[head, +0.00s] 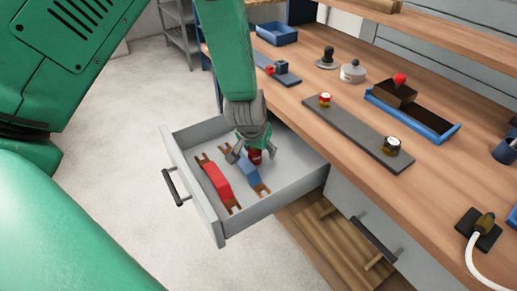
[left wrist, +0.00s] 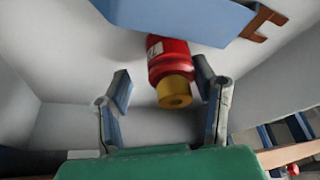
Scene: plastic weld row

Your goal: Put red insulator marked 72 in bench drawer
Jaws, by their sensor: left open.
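A red insulator (left wrist: 170,58) with a brass-coloured end and a white label lies in the open grey bench drawer (head: 222,231). Its label is too blurred to read. My left gripper (head: 247,157) is low inside the drawer, right at the insulator. In the left wrist view its two fingers (left wrist: 165,88) are spread wide, with the insulator between and just beyond the tips. My right gripper is not in view.
A red part (head: 217,181) and a blue part (head: 250,173) with brown forked ends lie in the drawer. A blue tray (head: 437,128) stands behind.

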